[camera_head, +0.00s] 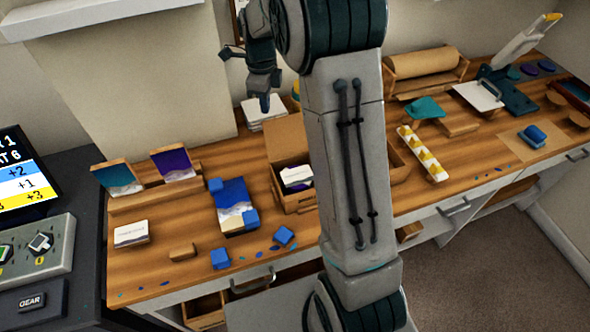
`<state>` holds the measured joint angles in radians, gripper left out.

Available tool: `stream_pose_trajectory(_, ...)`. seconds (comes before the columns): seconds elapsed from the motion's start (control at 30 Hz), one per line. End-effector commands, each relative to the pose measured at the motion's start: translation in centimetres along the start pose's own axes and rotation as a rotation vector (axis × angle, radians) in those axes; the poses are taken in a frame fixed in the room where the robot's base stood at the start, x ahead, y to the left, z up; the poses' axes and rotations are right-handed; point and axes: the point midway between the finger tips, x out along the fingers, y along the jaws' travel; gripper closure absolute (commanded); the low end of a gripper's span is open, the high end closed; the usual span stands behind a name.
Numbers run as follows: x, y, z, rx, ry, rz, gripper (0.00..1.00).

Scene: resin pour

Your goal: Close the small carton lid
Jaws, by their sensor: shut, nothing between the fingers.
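The small carton (301,203) is a brown open box on the wooden workbench, just left of my arm. Its lid (286,138) stands up at the back edge, open. White and purple packets show inside the carton. My arm hides the carton's right side. My gripper (264,104) is shut and empty, pointing down. In the picture it appears above and slightly left of the raised lid; I cannot tell how far apart they are in depth.
Blue blocks (220,258) and a blue-and-white panel (232,195) lie left of the carton. Two small pictures (176,163) stand on a wooden rack. White stacked sheets (265,112) lie behind the carton. A paper roll (422,64) stands at the back right.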

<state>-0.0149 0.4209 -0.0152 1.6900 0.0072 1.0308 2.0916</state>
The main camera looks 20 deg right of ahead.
Motion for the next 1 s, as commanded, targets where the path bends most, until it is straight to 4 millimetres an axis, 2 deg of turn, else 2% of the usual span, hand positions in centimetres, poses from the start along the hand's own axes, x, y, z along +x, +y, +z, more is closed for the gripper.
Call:
stream_pose_trajectory(0.57, 0.1, 0.0, 0.0, 0.000, 0.000, 0.000, 1.00)
stream_pose_trajectory(1.0, 3.2, 0.0, 0.0, 0.000, 0.000, 0.001, 1.00)
